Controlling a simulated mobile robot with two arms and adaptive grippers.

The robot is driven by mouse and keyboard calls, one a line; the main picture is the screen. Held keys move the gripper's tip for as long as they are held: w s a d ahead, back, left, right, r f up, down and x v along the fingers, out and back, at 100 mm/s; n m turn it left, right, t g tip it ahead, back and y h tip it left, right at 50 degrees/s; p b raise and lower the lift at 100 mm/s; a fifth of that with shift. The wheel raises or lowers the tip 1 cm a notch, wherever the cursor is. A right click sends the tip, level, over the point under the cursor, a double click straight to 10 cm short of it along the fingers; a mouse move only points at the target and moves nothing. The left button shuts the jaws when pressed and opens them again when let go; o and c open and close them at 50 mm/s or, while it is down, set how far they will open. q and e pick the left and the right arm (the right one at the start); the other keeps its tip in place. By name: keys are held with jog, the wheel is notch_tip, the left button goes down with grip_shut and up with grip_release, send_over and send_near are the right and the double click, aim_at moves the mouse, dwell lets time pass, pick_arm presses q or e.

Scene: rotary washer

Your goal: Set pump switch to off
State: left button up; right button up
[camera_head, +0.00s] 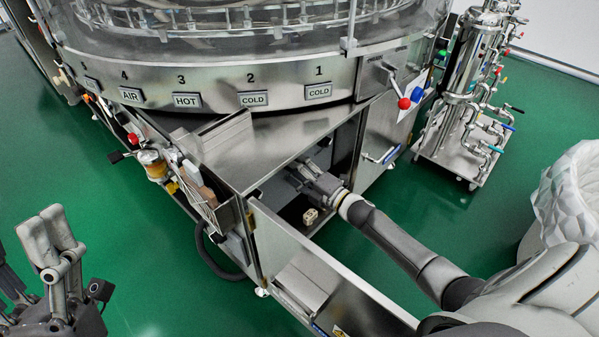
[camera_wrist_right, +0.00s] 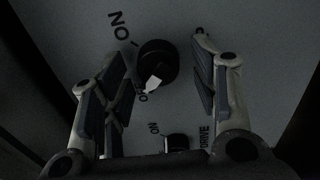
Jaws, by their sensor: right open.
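A round black knob (camera_wrist_right: 158,62) with a white pointer mark sits on a grey panel (camera_wrist_right: 250,55) in the right wrist view. A lettered mark is above left of it, another by its lower left edge. A second dark knob (camera_wrist_right: 177,142) is below, beside "ON" and "DRIVE" lettering. I see no "pump" label. My right gripper (camera_wrist_right: 161,48) is open, its fingers on either side of the upper knob; contact is unclear. In the head view, the right gripper (camera_head: 311,177) reaches inside the open cabinet under the washer. My left gripper (camera_head: 48,220) is at lower left, away from it.
The washer's steel rim (camera_head: 215,98) overhangs the cabinet. An open steel door (camera_head: 320,270) stands in front of my right forearm. A steel filter unit (camera_head: 465,120) stands at right. Green floor (camera_head: 150,240) is clear on the left.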

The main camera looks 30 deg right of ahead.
jog(key=v, duration=1.2)
dwell(0.5)
